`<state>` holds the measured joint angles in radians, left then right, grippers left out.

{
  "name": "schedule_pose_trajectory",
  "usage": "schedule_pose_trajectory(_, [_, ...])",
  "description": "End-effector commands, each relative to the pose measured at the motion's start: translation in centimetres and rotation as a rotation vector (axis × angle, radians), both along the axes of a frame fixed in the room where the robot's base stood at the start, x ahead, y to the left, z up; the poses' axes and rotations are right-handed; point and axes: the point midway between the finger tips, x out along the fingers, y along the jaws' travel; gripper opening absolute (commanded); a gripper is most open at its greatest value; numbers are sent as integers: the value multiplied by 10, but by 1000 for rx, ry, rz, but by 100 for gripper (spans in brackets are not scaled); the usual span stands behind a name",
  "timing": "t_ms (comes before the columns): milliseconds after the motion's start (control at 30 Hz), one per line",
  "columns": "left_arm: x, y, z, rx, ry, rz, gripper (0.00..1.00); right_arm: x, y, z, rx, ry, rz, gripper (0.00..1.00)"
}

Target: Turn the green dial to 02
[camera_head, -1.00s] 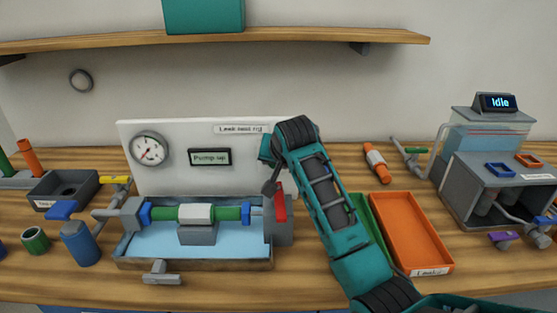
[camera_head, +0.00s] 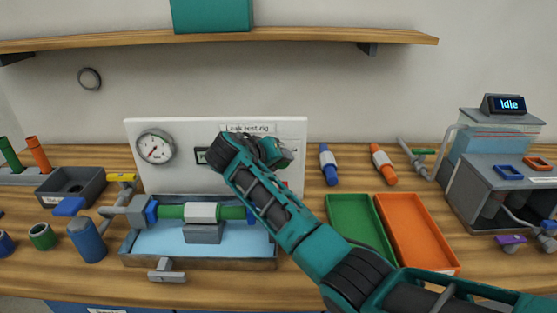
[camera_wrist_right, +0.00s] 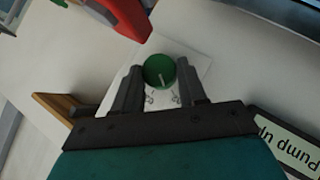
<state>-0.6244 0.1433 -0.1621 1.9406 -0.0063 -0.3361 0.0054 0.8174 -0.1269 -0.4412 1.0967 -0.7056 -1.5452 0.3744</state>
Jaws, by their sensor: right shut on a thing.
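The green dial (camera_wrist_right: 159,70) is a small round knob with a pale pointer line on a white plate (camera_wrist_right: 198,57). In the right wrist view the line points toward the bottom of the picture. Dark marks around it are too small to read. My right gripper (camera_wrist_right: 158,84) has a finger on each side of the dial and is shut on it. In the head view my right gripper (camera_head: 272,153) is in front of the white panel (camera_head: 290,130) and hides the dial. My left gripper is not in view.
A red handle (camera_wrist_right: 115,15) is close to the dial. The pressure gauge (camera_head: 155,147) is on the panel's left. The test rig's blue basin (camera_head: 160,242) is below. Green (camera_head: 337,205) and orange (camera_head: 438,257) trays lie at right. An orange-and-white part (camera_head: 383,163) lies behind them.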

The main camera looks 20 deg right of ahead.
Motion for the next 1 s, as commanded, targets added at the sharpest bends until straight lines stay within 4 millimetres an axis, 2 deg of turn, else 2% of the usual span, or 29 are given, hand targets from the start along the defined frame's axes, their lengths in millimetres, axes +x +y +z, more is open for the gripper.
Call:
schedule_pose_trajectory(400, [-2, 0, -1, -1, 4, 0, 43, 0, 1, -3, -166, 50, -3, 11])
schedule_pose_trajectory(933, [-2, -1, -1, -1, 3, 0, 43, 0, 0, -3, -184, 55, -3, 11])
schedule_pose_trajectory(967, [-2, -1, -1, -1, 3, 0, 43, 0, 0, -3, -184, 55, -3, 44])
schedule_pose_trajectory(1000, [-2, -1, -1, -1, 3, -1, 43, 0, 0, -3, -184, 55, -3, 48])
